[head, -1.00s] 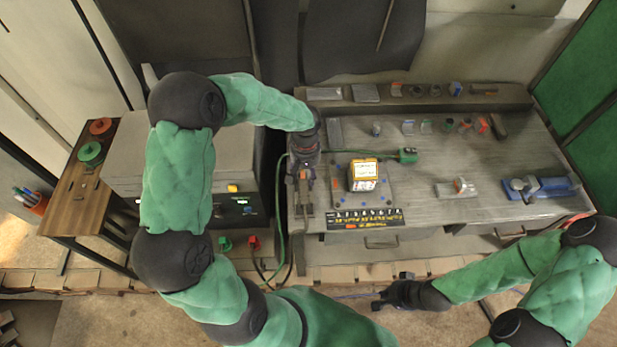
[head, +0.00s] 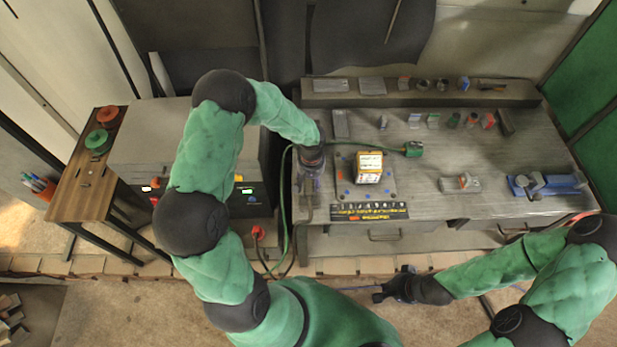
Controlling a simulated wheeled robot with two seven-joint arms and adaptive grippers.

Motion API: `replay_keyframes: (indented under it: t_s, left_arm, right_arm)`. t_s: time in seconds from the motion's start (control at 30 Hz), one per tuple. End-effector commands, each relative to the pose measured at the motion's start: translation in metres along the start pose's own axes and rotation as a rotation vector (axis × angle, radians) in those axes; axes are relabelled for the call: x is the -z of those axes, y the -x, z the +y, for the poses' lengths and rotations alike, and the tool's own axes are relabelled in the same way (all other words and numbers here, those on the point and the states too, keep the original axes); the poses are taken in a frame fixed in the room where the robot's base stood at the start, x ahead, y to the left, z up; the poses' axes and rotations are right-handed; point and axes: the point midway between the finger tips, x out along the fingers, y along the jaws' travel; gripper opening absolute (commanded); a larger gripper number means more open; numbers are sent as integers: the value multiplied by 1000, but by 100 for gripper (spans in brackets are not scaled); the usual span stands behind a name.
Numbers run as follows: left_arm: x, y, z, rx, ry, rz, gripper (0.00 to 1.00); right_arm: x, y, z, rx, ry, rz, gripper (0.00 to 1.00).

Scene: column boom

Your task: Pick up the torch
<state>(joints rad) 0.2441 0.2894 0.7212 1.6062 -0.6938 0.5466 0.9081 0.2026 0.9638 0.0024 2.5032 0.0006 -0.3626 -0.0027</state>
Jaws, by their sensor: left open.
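The clearest candidate for the torch is a green-ended piece (head: 413,149) lying on the workbench, right of the orange-and-white box, with a green cable running left from it; I cannot be sure it is the torch. My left gripper (head: 307,204) points down over the left end of the bench, well left of this piece. It is open, and its fingers are small and hard to make out. My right gripper (head: 382,293) is low in front of the bench, over the floor and away from the bench top; its jaws are too dark to read.
The orange-and-white box (head: 369,167) stands on a plate (head: 351,188) near my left gripper. A blue vise (head: 546,186) and small metal block (head: 460,183) are at right. Small parts line the back shelf (head: 420,92). The grey machine (head: 150,140) stands left of the bench.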

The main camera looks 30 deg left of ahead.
Motion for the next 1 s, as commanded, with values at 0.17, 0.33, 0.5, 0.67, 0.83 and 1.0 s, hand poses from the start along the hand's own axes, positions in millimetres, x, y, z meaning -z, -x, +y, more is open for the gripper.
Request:
replay_keyframes:
  t_s: [0.17, 0.33, 0.5, 0.67, 0.83, 1.0]
  left_arm:
    - [0, 0, 0, 0, 0, 0, 41]
    - [1, 1, 0, -1, 1, 2, 13]
    - [1, 1, 0, -1, 1, 3, 13]
    - [2, 7, 0, -1, 1, 5, 13]
    - [3, 31, 0, -3, 2, 8, 13]
    - [-17, 56, -6, -2, 1, 6, 13]
  right_arm:
    - [0, 0, 0, 0, 0, 0, 0]
    - [0, 0, 0, 0, 0, 0, 0]
    - [0, 0, 0, 0, 0, 0, 0]
    - [0, -1, 0, 0, 0, 0, 0]
    - [0, -4, 1, 0, 0, 0, 0]
    - [0, -4, 2, 0, 0, 0, 0]
